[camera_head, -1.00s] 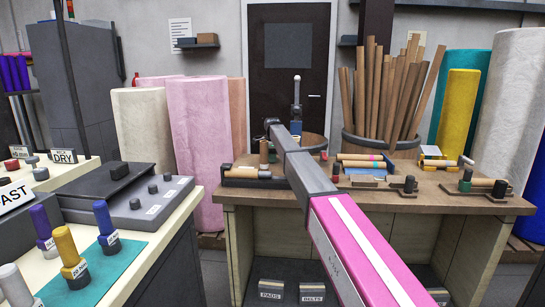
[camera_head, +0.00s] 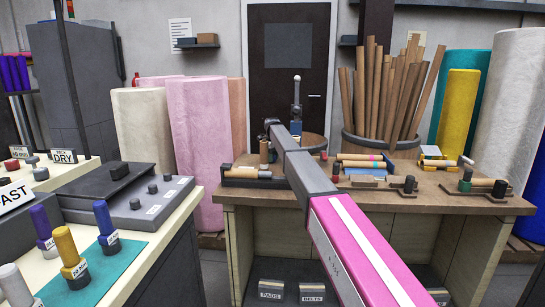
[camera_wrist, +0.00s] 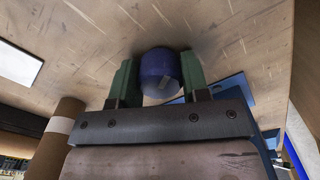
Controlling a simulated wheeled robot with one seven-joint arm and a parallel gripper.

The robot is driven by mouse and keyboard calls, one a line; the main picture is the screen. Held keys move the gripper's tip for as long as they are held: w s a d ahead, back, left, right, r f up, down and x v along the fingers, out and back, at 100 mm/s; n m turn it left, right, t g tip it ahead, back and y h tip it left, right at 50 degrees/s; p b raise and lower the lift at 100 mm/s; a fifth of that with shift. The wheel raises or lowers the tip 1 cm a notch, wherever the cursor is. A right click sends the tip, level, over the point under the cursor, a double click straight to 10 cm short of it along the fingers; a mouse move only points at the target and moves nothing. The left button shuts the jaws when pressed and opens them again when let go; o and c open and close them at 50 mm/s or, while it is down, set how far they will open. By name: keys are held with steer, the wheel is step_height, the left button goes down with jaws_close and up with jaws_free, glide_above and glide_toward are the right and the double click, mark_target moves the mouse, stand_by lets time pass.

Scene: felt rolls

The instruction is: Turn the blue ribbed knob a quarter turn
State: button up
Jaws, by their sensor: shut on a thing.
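The blue knob (camera_wrist: 160,68) shows in the wrist view, a dark blue rounded cylinder at the pale, scratched worktop. A light mark sits on its near face; its ribs are hard to make out. My gripper (camera_wrist: 158,76) is shut on it, one green finger at its left side and one at its right. In the head view my pink and grey arm reaches over the wooden workbench (camera_head: 440,200); I cannot make out the knob or the fingertips there.
Felt and tube pieces on dark stands (camera_head: 485,185) lie along the bench. A tub of long brown tubes (camera_head: 385,105) stands behind. Left is a counter with a grey machine (camera_head: 135,205) and coloured knobs on a teal mat (camera_head: 105,268). A brown roll (camera_wrist: 65,125) is near my wrist.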

steer(key=m, duration=0.6)
steer(key=shift+f, duration=0.15)
steer(key=o, duration=0.9)
steer(key=shift+o, duration=0.2)
steer(key=shift+r, duration=2.6)
